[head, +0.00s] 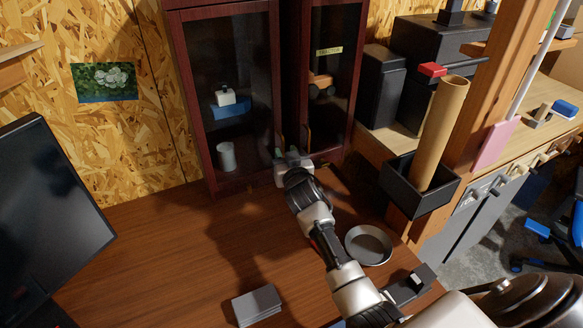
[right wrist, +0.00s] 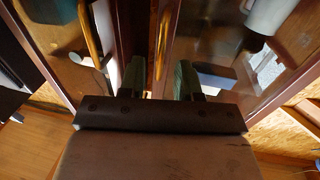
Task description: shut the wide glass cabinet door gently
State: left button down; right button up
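The dark red-brown cabinet has a wide glass door (head: 245,110) on the left in the head view and a narrower glass door (head: 338,95) on the right. A dark gap shows between them, so at least one seems ajar; I cannot tell by how much. My right gripper (head: 293,155) is at the lower inner edges of the doors. In the right wrist view its green-grey fingertips (right wrist: 160,80) are spread apart, with a brass handle (right wrist: 162,45) showing between them. I cannot tell whether they touch it. Another curved brass handle (right wrist: 91,35) is left of them. My left gripper is not in view.
A round metal dish (head: 368,246) and a grey stack (head: 257,305) lie on the brown bench (head: 150,260). A monitor (head: 55,205) stands at the left. A black bin with a cardboard tube (head: 441,130) is right of the cabinet. The bench is clear before the wide door.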

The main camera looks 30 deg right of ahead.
jog(key=v, duration=0.7)
jog(key=shift+f, duration=0.1)
dwell(0.4)
